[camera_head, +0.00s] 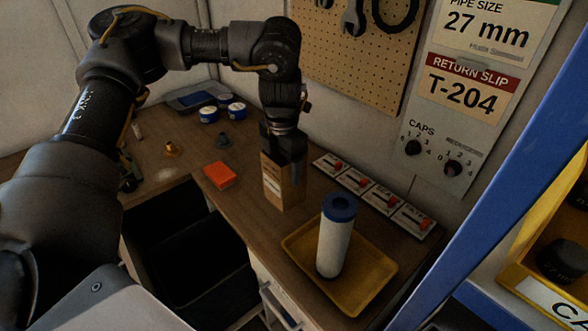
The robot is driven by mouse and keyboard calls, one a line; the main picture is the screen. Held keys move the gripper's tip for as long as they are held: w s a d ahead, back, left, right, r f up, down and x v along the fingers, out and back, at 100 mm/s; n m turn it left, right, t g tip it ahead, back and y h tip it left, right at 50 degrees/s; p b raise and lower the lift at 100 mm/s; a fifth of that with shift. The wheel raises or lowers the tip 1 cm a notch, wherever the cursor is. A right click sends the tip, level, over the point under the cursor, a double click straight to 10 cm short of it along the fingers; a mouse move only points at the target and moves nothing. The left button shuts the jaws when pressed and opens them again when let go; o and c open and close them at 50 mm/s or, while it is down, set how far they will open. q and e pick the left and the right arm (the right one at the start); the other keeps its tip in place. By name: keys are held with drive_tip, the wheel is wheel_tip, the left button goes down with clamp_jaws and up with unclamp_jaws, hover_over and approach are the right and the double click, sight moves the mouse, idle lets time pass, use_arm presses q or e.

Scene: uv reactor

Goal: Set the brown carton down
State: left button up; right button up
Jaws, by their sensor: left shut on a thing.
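The brown carton (283,183) stands upright at the wooden bench, just left of the yellow tray (297,257). It has a pale label on its front. My left gripper (285,155) comes down from above and is shut on the carton's top. The fingertips are partly hidden by the carton and the dark gripper body. I cannot tell whether the carton's base touches the bench top (240,205). My right gripper is not in view.
A white cylinder with a blue cap (335,236) stands in the yellow tray. An orange block (220,175) lies left of the carton. A row of switch panels (373,191) runs behind. Blue-and-white tins (209,114) stand farther back.

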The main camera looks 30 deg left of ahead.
use_arm(q)
drive_tip(key=shift+s+r+b, duration=0.2)
drive_tip(key=shift+s+r, duration=0.15)
drive_tip(key=shift+s, duration=0.5)
drive_tip(key=shift+s+r+b, duration=0.15)
drive_tip(key=shift+s+r, duration=0.25)
drive_tip(key=shift+s, duration=0.4)
drive_tip(key=shift+s+r+b, duration=0.2)
drive_tip(key=shift+s+r, duration=0.15)
drive_tip(key=shift+s, duration=0.5)
